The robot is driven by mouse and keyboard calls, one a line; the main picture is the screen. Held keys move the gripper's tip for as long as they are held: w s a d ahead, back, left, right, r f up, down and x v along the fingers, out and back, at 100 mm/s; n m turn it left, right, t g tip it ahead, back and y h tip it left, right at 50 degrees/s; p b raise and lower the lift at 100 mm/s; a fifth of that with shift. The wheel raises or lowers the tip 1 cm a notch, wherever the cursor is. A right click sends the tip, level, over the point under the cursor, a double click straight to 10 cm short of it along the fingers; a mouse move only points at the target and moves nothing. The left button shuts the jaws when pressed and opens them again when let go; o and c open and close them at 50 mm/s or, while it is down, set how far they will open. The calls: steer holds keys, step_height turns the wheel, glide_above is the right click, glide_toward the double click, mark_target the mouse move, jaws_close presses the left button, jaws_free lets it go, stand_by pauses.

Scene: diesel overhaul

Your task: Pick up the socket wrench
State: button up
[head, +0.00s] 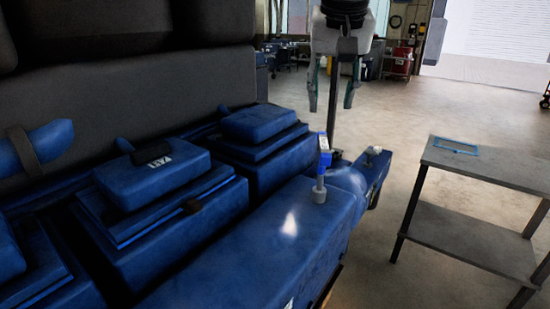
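My gripper (331,105) hangs at the top centre of the head view, fingers pointing down. Its two fingers are apart, and nothing shows held between them. Below it, a small upright piece (319,188) with a grey round lower end and a blue upper part stands on the near blue engine block (270,232), close to its far right end. It looks like the socket wrench, but it is too small to be sure. The gripper is above it in the picture and apart from it.
A grey two-shelf table (490,170) stands at the right, with a thin blue rectangular outline (455,146) on its top. Blue engine covers (160,178) fill the left. A grey-topped fitting (373,150) sits right of the block. Open floor lies beyond.

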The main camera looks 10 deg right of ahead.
mark_target(324, 143)
steer(key=x, duration=0.8)
steer(key=shift+w, duration=0.1)
steer(key=shift+p+x, duration=0.65)
steer(key=shift+x, duration=2.1)
jaws_close()
